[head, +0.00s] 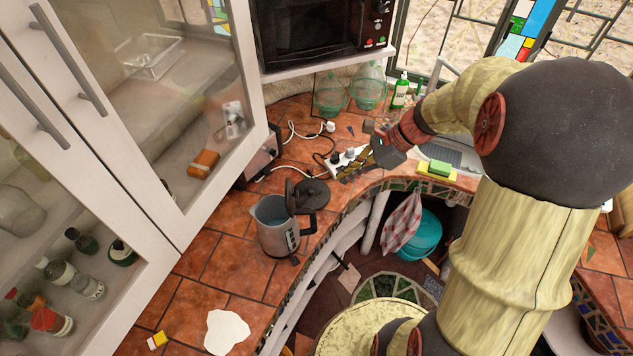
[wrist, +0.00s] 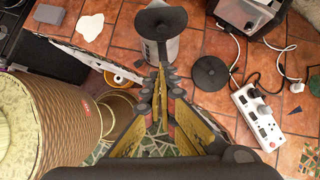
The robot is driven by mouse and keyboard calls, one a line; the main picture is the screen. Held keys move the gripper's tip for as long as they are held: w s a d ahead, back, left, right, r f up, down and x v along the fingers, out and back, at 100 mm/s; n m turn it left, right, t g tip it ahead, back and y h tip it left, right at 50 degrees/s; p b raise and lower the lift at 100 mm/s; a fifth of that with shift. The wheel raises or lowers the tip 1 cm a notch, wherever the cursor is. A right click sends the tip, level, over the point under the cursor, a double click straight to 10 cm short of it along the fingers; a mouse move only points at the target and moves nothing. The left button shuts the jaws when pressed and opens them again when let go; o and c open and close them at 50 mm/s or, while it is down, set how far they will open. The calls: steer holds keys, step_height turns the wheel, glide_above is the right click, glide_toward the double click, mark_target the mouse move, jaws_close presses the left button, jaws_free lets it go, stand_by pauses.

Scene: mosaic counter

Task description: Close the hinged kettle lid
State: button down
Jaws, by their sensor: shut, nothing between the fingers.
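The kettle (head: 274,230), grey with a black handle (head: 308,222), stands upright on the tiled counter. Its dark round lid (head: 291,196) stands raised on its hinge at the handle side. In the wrist view the kettle (wrist: 159,52) is beyond the fingertips, and its lid (wrist: 160,22) shows as a dark disc. My gripper (head: 345,178) is shut and empty, to the right of and behind the kettle in the head view, apart from it. In the wrist view its fingertips (wrist: 160,75) overlap the kettle's lower part in the picture.
A dark round kettle base (head: 315,191) lies beside the kettle. A white power strip (head: 345,158) with plugs and cables is near my gripper. A glass-door cabinet (head: 150,100) stands left.

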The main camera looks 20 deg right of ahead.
steer(key=w+a+r+p+x, duration=0.1)
steer(key=a+x, duration=0.1)
steer(key=x, duration=1)
steer(key=shift+a, duration=0.2)
steer(key=shift+w+a+r+p, duration=0.1)
steer(key=shift+r+p, duration=0.05)
steer(key=shift+p, duration=0.25)
steer(key=shift+w+a+r+h+p, duration=0.1)
steer(key=shift+a+h+p, duration=0.15)
steer(key=shift+h+p, duration=0.1)
